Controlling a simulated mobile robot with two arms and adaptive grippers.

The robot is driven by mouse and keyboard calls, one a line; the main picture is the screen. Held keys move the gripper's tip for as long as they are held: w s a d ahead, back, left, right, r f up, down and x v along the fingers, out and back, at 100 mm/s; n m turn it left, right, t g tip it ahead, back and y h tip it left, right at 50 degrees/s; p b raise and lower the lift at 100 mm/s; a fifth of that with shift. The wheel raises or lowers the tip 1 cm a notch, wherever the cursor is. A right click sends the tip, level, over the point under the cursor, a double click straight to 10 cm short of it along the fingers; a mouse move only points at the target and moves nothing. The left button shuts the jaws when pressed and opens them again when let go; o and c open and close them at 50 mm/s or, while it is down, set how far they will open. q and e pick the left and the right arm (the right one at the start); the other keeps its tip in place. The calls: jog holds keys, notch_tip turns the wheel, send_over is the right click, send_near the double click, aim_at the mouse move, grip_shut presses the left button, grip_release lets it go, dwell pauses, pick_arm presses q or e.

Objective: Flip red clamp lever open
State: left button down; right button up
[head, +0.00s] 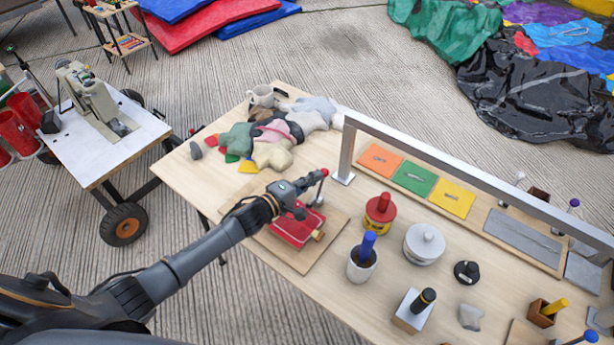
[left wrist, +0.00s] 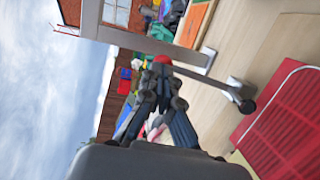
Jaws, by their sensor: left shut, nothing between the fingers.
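The clamp lever is a grey rod with a red knob (head: 324,172); in the left wrist view the rod (left wrist: 205,80) runs from a dark round pivot to the red knob (left wrist: 162,60). The lever stands raised above the red ribbed base (head: 292,230), which also shows in the left wrist view (left wrist: 285,135). My left gripper (head: 314,180) is shut and empty, its fingertips right by the knob; I cannot tell whether they touch it. In the left wrist view the fingertips (left wrist: 161,78) overlap the knob's end. My right gripper is not in view.
The base lies on a wooden board (head: 262,234) on the table. Cloth scraps (head: 272,150) lie behind. A red-topped yellow pot (head: 379,212) and a cup with a blue handle (head: 362,262) stand to the right. A metal frame (head: 346,150) rises behind the clamp.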

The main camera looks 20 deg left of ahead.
aim_at(323, 170)
pick_arm(q)
jog(key=shift+a+b+x, duration=0.2)
jog(key=shift+b+x, duration=0.2)
jog(key=shift+x, duration=1.7)
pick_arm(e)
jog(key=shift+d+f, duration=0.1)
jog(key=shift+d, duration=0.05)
pick_arm(q)
jog(key=shift+w, duration=0.15)
jog(key=shift+r, duration=0.1)
